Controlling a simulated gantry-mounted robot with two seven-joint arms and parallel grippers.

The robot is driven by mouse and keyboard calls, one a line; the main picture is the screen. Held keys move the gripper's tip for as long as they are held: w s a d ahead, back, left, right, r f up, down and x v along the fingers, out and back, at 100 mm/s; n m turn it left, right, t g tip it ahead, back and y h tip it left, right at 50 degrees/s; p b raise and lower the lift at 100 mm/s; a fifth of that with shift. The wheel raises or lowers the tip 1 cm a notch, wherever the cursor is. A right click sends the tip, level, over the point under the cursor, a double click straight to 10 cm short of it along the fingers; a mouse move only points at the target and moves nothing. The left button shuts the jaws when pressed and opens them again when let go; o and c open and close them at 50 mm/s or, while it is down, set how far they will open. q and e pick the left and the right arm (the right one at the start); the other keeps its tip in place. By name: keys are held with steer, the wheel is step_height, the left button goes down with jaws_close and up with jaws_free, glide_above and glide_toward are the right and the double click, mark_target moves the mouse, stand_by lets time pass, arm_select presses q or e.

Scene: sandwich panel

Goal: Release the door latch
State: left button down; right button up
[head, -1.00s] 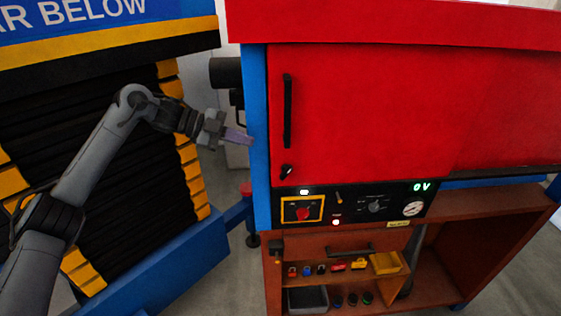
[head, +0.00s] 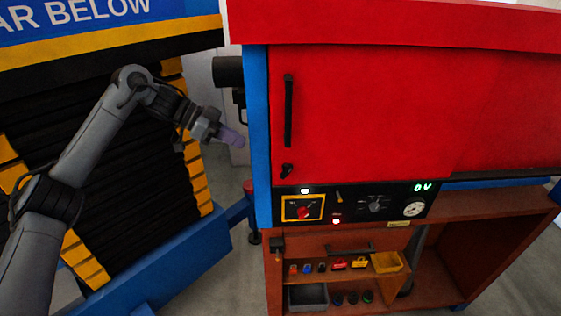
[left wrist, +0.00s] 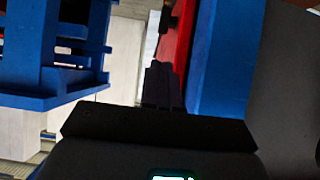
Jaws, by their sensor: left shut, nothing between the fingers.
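The red door (head: 370,115) of the cabinet fills the right half of the head view and looks shut. A black vertical handle (head: 289,110) is on its left side. A small black latch (head: 287,170) sits below the handle, near the door's lower left corner. My left gripper (head: 238,141) is shut and empty, to the left of the blue cabinet post (head: 257,130), apart from the latch. In the left wrist view its dark fingers (left wrist: 162,85) point toward a red surface beside a blue post. My right gripper is not in view.
Below the door is a black control panel (head: 375,205) with a red switch, gauge and display. An orange shelf under it holds padlocks, a yellow bin (head: 386,262) and a grey bin (head: 307,296). A yellow, black and blue machine stands left.

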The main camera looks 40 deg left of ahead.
arm_select(q)
steer(key=b, duration=0.2)
glide_toward(290, 166)
steer(key=p+x, duration=0.2)
steer(key=x, duration=0.3)
steer(key=shift+w+f, duration=0.1)
steer(key=shift+w, duration=0.05)
steer(key=shift+x, duration=0.8)
steer(key=shift+p, duration=0.4)
